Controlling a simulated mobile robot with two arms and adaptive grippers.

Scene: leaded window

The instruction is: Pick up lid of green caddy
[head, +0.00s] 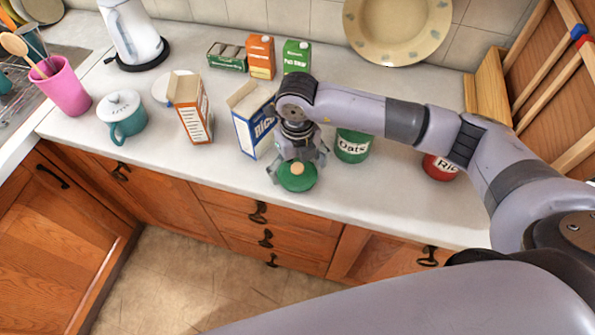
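The green lid (297,181) with a round wooden knob shows near the front edge of the counter. My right gripper (297,172) is above it, pointing down, with its fingers spread apart on either side of the lid. I cannot tell whether the fingers touch the lid, or whether it rests on the counter. The green caddy (352,147), labelled "Oats", stands upright to the right of the lid. My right arm hides the caddy's top. My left gripper is not in view.
A blue rice box (250,133) stands just left of my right gripper. An orange and white carton (191,112) and a teal lidded pot (124,120) are farther left. A red caddy (438,167) is at right, partly behind my arm. Cartons and a plate (397,25) stand behind.

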